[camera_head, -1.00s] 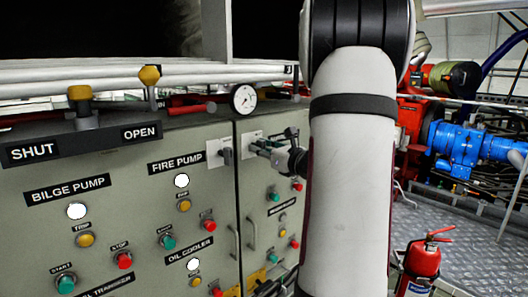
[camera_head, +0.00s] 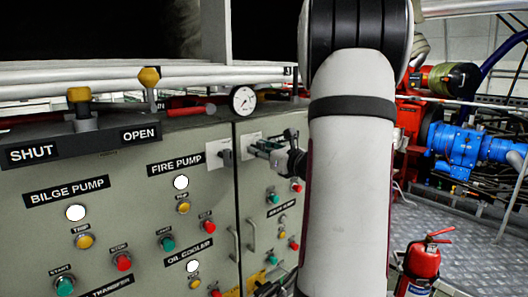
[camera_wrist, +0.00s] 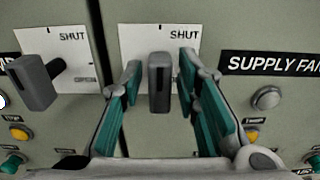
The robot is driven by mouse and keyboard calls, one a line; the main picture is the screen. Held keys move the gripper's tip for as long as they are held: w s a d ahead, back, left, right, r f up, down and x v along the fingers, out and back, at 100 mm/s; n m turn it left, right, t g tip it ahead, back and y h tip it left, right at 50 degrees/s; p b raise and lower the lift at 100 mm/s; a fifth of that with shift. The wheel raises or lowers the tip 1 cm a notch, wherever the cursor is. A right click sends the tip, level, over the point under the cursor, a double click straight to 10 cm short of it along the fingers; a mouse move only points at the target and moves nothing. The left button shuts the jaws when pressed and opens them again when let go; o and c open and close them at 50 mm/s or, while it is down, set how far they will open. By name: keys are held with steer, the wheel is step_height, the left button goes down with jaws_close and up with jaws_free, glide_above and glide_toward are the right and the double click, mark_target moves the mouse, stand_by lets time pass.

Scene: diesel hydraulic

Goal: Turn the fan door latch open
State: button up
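A dark grey latch handle (camera_wrist: 160,85) stands upright on a white plate (camera_wrist: 133,38) marked SHUT in the wrist view. Its top end points toward the SHUT label. My gripper (camera_wrist: 160,68) is open, with one teal-padded finger on each side of this handle. Narrow gaps show between the handle and both fingers. In the head view my gripper (camera_head: 268,146) is at the right cabinet door, in front of the second plate (camera_head: 250,138); the handle there is mostly hidden. A second grey latch handle (camera_wrist: 34,82) sits on another SHUT plate to the left, beyond my left finger.
A SUPPLY FAN label (camera_wrist: 275,63) and buttons are right of the fingers. The grey cabinet (camera_head: 130,220) carries many buttons and small door handles (camera_head: 252,236). A pressure gauge (camera_head: 242,99) is above; a red fire extinguisher (camera_head: 421,262) stands to the right.

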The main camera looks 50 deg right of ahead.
mark_target(252, 144)
steer(key=shift+b+x, duration=0.3)
steer(key=shift+x, duration=0.55)
steer(key=shift+w+r, duration=0.1)
steer(key=shift+w, duration=0.35)
steer(key=shift+o, duration=0.7)
steer(key=shift+w+r+b, duration=0.1)
steer(key=shift+w+b, duration=0.15)
steer(key=shift+b, duration=0.05)
steer(key=o, duration=0.4)
steer(key=shift+w+d, duration=0.15)
steer(key=shift+w, duration=0.2)
steer(key=shift+s, duration=0.1)
steer(key=c, duration=0.4)
steer(key=shift+v, duration=1.8)
steer(key=shift+c, duration=0.7)
steer(key=shift+f, duration=0.2)
